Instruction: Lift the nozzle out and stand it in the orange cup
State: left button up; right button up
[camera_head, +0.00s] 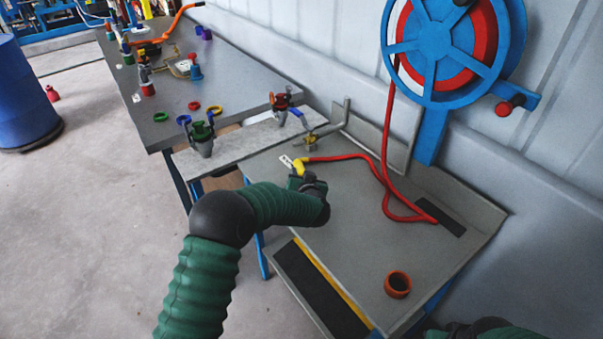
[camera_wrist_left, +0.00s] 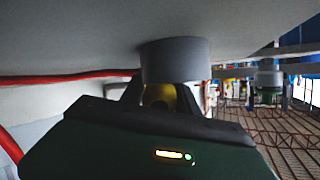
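The yellow nozzle (camera_head: 299,167) is at the end of the red hose on the grey bench, near its back left. My left gripper (camera_head: 302,181) is right at it, and the hand covers much of that spot. In the left wrist view, the yellow nozzle (camera_wrist_left: 162,95) shows between my dark fingers, against a grey cylindrical holder (camera_wrist_left: 175,60). I cannot tell whether the fingers touch it. The orange cup (camera_head: 398,284) stands empty and upright at the front right of the bench. Of my right arm only a part shows at the bottom edge; its gripper is out of view.
The red hose (camera_head: 345,158) runs over the bench to the blue reel (camera_head: 436,62) on the wall. A bent metal pipe (camera_head: 330,128) stands at the back left. A longer table (camera_head: 230,80) with several valves and colored rings adjoins. The bench (camera_head: 345,235) is bare towards the cup.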

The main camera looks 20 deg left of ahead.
pick_arm(q)
jog(key=c, duration=0.5)
jog(key=shift+a, duration=0.1)
grip_shut()
jog(key=shift+a, duration=0.25)
